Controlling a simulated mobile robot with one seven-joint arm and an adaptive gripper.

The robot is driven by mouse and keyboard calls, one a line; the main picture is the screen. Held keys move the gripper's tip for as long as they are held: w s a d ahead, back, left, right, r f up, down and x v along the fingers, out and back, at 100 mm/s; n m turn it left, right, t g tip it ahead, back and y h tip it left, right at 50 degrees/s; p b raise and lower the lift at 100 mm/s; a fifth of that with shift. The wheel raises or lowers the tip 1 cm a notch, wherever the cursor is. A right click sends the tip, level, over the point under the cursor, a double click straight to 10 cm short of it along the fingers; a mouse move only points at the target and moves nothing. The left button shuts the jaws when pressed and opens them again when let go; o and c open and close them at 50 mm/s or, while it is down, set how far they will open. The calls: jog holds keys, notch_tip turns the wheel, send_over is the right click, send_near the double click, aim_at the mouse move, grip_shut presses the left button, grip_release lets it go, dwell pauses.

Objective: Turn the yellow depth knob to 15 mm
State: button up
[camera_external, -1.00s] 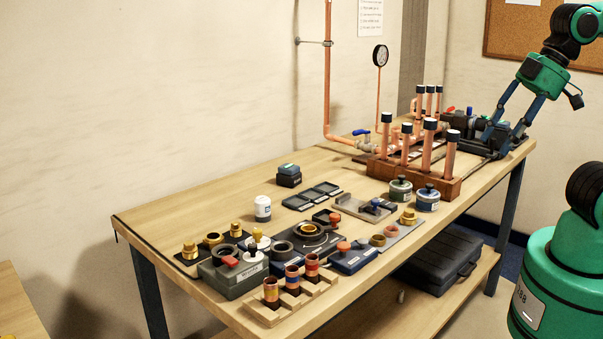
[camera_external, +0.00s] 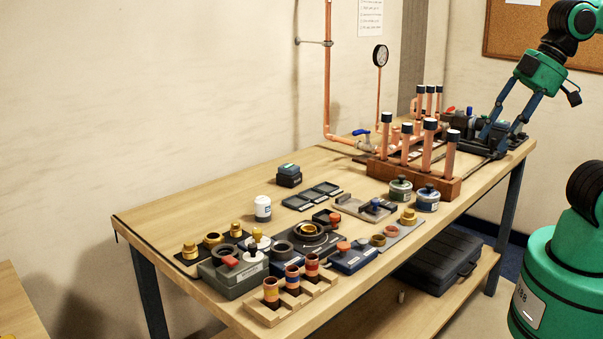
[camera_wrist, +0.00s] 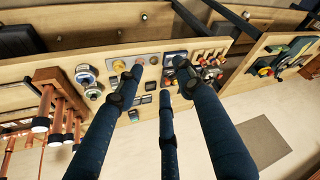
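I cannot make out the yellow depth knob for certain in either view. In the wrist view, a small yellow-orange part (camera_wrist: 264,71) shows on a separate board at the right, too small to identify. My gripper (camera_external: 500,136) hangs over the far right end of the workbench, by a dark device with a blue part (camera_external: 470,111) on top. Its long blue fingers are spread apart. The wrist view also shows my gripper (camera_wrist: 158,68) open, with nothing seen between the fingertips.
A wooden rack of copper pipes (camera_external: 419,175) stands left of my gripper. Several fixtures, grey-green tins (camera_external: 428,199) and a white container (camera_external: 263,208) cover the bench (camera_external: 170,213) farther left. A black case (camera_external: 440,262) lies on the lower shelf. The bench's back left is mostly clear.

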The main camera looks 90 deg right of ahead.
jog(key=w+r+n+g+p, duration=0.1)
jog(key=w+r+p, duration=0.65)
jog(key=w, duration=0.55)
jog(key=n+g+p, duration=0.5)
jog(key=n+p, duration=0.1)
jog(key=p, duration=1.4)
send_over(257, 229)
notch_tip(257, 229, down, 17)
jog(key=shift+f, duration=0.2)
jog(key=shift+a+f, duration=0.1)
notch_tip(257, 229, down, 14)
jog(key=shift+r+p, duration=0.25)
jog(key=shift+p, duration=0.95)
